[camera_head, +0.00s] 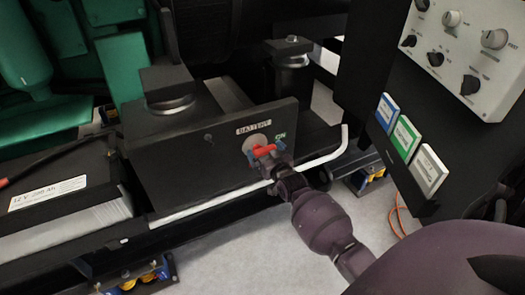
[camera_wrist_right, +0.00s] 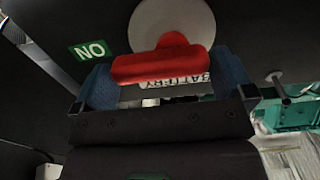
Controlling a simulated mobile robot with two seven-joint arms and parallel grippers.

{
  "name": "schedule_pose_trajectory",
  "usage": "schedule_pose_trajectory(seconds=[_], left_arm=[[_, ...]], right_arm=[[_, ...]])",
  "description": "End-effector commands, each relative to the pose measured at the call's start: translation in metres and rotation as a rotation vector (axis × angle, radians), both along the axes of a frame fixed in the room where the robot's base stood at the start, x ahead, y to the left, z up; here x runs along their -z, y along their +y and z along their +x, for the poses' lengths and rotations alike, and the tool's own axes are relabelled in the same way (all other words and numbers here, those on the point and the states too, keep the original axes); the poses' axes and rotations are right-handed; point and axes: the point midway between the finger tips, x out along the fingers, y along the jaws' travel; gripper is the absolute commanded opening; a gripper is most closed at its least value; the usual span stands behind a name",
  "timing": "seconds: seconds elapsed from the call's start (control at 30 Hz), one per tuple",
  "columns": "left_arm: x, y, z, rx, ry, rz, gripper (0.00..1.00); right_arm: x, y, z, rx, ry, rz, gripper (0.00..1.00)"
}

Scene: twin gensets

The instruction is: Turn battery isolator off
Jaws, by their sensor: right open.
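The battery isolator has a red handle (camera_head: 264,151) on a pale round base (camera_head: 252,143), on a dark panel (camera_head: 215,162). A "BATTERY" label (camera_head: 254,127) sits above it and a green "ON" label (camera_head: 280,141) at its upper right. The handle lies roughly crosswise, its right end near the "ON" label. My right gripper (camera_head: 268,154) is at the handle. In the right wrist view the red handle (camera_wrist_right: 160,64) lies between its blue fingertips (camera_wrist_right: 166,80), which stand open; contact cannot be told. My left gripper is not in view.
A pale rail (camera_head: 235,192) runs below the panel. A battery (camera_head: 65,205) stands at the left. A control box with knobs (camera_head: 465,50) and several coloured tags (camera_head: 407,138) are at the right. Green machinery (camera_head: 60,50) is at the upper left. Bare floor (camera_head: 240,255) shows below.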

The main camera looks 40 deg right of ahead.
Motion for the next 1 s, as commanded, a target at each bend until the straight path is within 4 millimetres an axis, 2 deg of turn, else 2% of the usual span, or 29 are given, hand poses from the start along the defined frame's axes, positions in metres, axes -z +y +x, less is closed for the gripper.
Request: schedule_pose_trajectory(seconds=[0.2, 0.47, 0.67, 1.0], left_arm=[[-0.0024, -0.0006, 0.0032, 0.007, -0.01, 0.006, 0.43], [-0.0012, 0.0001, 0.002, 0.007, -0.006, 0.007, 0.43], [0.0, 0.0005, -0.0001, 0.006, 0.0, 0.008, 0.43], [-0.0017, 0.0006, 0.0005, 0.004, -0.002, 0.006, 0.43]], right_arm=[[0.0002, -0.0026, 0.0098, 0.001, 0.001, 0.0, 1.0], [-0.0008, -0.0027, 0.0105, 0.001, 0.0, 0.0, 1.0], [-0.0007, -0.0027, 0.0103, 0.0, 0.0, 0.0, 0.7], [-0.0004, -0.003, 0.0102, 0.0, -0.014, 0.052, 0.7]])
